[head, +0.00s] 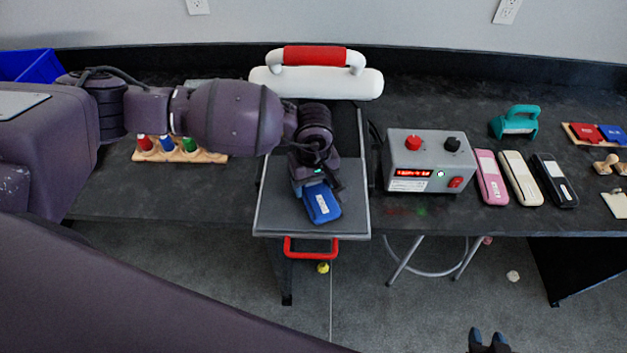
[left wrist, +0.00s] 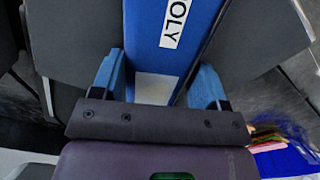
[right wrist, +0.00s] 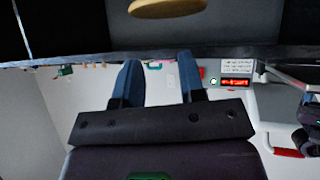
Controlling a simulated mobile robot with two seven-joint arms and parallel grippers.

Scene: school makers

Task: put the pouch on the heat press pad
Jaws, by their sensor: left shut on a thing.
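The blue pouch (head: 321,205) with a white label is at the middle of the grey heat press pad (head: 275,215). My left gripper (head: 311,188) is shut on its far end. In the left wrist view the pouch (left wrist: 168,45) runs between the two blue fingers (left wrist: 160,85), over the pad (left wrist: 75,45). I cannot tell whether the pouch touches the pad or is just above it. My right gripper (head: 488,345) is at the bottom edge of the head view, away from the table; in the right wrist view its fingers (right wrist: 160,82) are apart and empty.
The white press top with its red handle (head: 315,56) is raised behind the pad. A grey control box (head: 425,160) stands right of it. Pink (head: 491,177), cream (head: 521,178) and black (head: 555,180) pouches lie further right. A wooden rack (head: 180,153) is at left.

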